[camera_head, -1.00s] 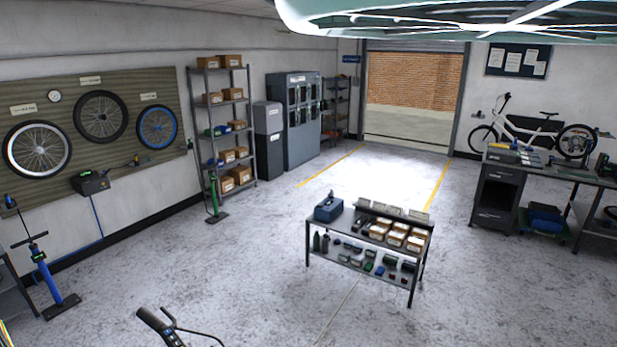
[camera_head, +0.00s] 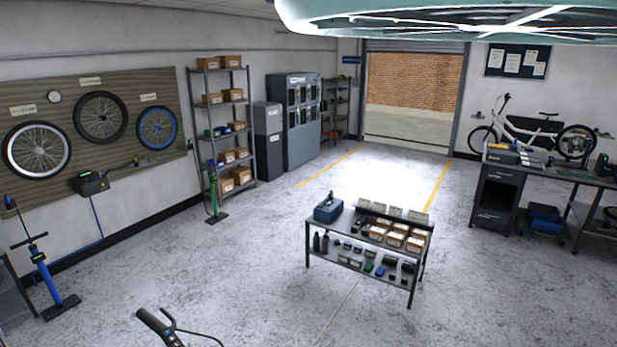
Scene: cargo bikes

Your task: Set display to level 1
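I cannot make out a display that I can name for sure. A black handlebar grip with a lever (camera_head: 158,326) shows at the bottom edge, left of the middle. The rest of that handlebar is cut off by the frame, and no display shows on the visible part. My gripper is not in view.
A low two-level table (camera_head: 341,265) with boxes and small parts stands ahead. A blue floor pump (camera_head: 48,284) stands at the left. A shelf rack (camera_head: 248,140) and grey cabinets (camera_head: 291,130) line the wall. A workbench (camera_head: 497,187) is at the right. Open floor surrounds the table.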

